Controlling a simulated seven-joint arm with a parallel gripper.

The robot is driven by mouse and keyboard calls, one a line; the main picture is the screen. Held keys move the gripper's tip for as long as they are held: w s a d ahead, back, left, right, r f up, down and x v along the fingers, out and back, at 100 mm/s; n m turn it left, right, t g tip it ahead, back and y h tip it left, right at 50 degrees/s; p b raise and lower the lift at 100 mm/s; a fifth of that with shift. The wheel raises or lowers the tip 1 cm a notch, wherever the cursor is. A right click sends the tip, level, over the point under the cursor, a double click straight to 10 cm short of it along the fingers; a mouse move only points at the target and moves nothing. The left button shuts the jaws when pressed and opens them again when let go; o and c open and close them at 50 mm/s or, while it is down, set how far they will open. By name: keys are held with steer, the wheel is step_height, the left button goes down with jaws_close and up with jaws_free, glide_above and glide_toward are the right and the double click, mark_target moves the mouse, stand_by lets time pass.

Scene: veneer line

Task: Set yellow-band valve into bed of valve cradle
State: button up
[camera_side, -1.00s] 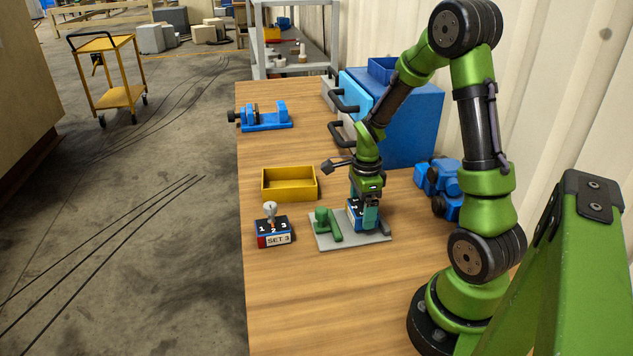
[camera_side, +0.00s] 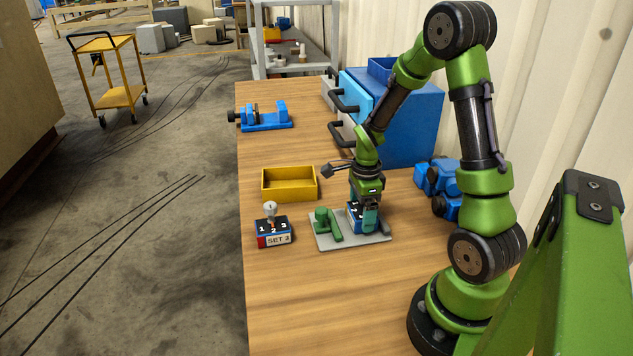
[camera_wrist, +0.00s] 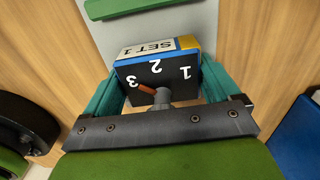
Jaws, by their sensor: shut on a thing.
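The yellow-band valve (camera_wrist: 160,70) is a dark block marked 1, 2, 3 with a SET 1 label, a yellow end and a small stem with a reddish-brown lever. My gripper (camera_side: 362,220) is shut on it, with one teal finger on each side in the wrist view. In the side view the valve (camera_side: 353,214) is partly hidden by the near finger. The valve cradle (camera_side: 325,241) is a grey plate with a green post and bar at its left and a dark piece at its right. The valve is low over the plate between them; I cannot tell whether it touches the bed.
Another valve with a red band, marked SET 3 (camera_side: 273,232), stands left of the cradle. A yellow bin (camera_side: 290,196) is behind. A blue vise (camera_side: 265,117) is farther back. A large blue case (camera_side: 410,120) and a blue part (camera_side: 438,180) stand right. The front table is clear.

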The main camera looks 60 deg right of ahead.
steer(key=shift+f, duration=0.1)
steer(key=o, duration=1.1)
step_height(320, 180, up, 16)
steer(key=r, duration=0.1)
steer(key=s+a+r+n+t+y, duration=0.1)
steer(key=s+a+r+n+t, duration=0.1)
steer(key=a+n, duration=0.8)
steer(key=s+a+r+n+t+y, duration=0.1)
steer(key=a+n+t, duration=0.4)
steer(key=a+n, duration=0.5)
step_height(320, 180, up, 2)
steer(key=s+n, duration=0.1)
steer(key=n, duration=0.2)
steer(key=shift+s+a+r, duration=0.15)
steer(key=shift+a+r, duration=0.1)
steer(key=shift+a, duration=0.1)
